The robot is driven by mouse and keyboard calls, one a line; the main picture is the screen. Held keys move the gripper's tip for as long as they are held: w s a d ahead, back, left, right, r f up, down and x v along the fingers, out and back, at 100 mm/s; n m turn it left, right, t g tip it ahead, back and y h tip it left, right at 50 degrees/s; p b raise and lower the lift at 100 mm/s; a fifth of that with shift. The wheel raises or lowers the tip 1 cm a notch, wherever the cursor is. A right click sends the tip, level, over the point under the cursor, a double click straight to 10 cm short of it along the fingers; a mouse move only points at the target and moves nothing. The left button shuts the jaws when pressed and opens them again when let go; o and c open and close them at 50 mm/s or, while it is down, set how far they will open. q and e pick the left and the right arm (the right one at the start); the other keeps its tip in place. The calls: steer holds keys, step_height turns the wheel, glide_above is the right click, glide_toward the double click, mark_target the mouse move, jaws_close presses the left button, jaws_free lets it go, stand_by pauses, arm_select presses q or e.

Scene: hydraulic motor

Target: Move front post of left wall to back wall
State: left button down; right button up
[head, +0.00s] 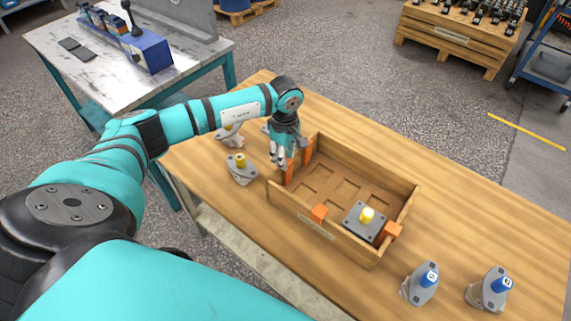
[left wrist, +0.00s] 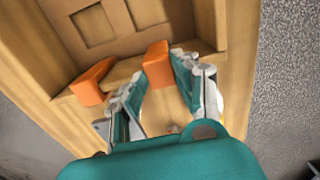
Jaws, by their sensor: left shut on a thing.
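A wooden box (head: 345,160) with recesses in its floor sits on the wooden table. Two orange posts are at its left wall. The front one (head: 289,174) is between the fingers of my left gripper (head: 281,163), which is shut on it. In the left wrist view this post (left wrist: 158,62) shows between my fingertips (left wrist: 152,76), close to a box corner. The back post (head: 308,147) of the left wall also shows in the left wrist view (left wrist: 92,82), beside my left finger. I cannot tell whether the held post is lifted. The back wall (head: 370,165) carries no post.
More orange posts are on the front wall (head: 319,213) and near the right front corner (head: 391,232). A grey plate with a yellow cap (head: 364,221) lies in the box. Grey parts with yellow (head: 240,169) or blue caps (head: 423,281) stand around it. Table behind the box is clear.

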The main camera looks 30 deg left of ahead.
arm_select(q)
steer(key=shift+r, duration=0.15)
steer(key=shift+r+p, duration=1.2)
steer(key=shift+r, duration=0.8)
step_height(320, 180, up, 8)
steer(key=p, duration=0.4)
steer(key=shift+r, duration=0.15)
